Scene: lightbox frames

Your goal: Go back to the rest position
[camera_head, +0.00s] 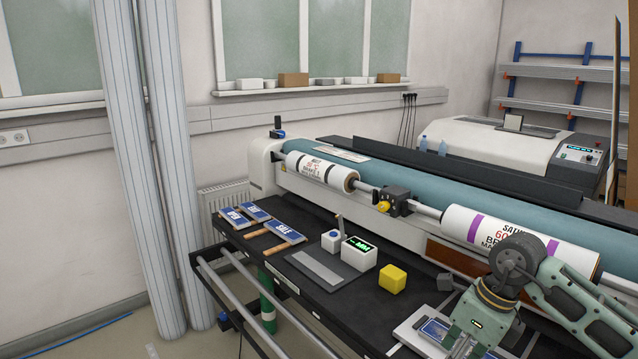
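My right arm comes in from the right, and my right gripper (470,348) points down at the bottom edge of the head view. Its fingertips are cut off or hidden, so I cannot tell whether it is open or shut. A light grey frame with a blue panel (432,327) lies at the table's front, partly behind the gripper. I cannot tell whether they touch. My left gripper is not in view. Several small blue signs with white lettering, one reading SALE (286,232), lie at the table's left end.
The black table (330,305) holds a grey flat plate (314,270), a white box with a green display (359,252), a yellow cube (392,279) and a dark cube (445,281). Behind stands a long roller machine with printed rolls (322,171). A metal rail (240,305) runs along the table's front left.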

